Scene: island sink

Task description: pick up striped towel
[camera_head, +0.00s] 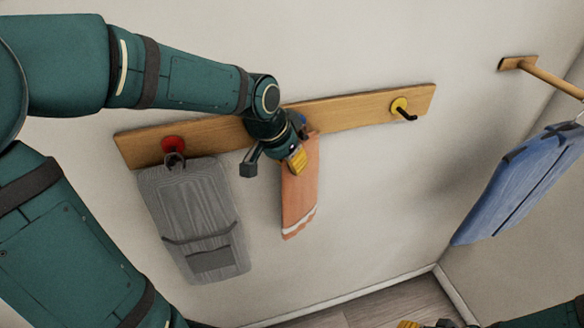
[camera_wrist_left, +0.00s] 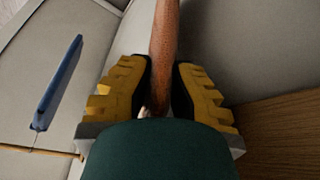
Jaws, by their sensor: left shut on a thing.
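The striped towel (camera_head: 299,195) is orange with white bands near its lower edge. It hangs in front of the wall, below the wooden rail. My left gripper (camera_head: 284,157) is at its upper part and hides its top and any hook behind. In the left wrist view, the towel (camera_wrist_left: 164,45) runs as a narrow strip between the two yellow-padded fingers of the left gripper (camera_wrist_left: 160,88), which is shut on it. Only a small piece of my right gripper (camera_head: 412,324) shows at the bottom edge of the head view; its fingers are mostly cut off.
A blue garment (camera_head: 515,185) hangs from a wooden bar (camera_head: 550,78) at the right. The wall below the rail's right part is clear.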

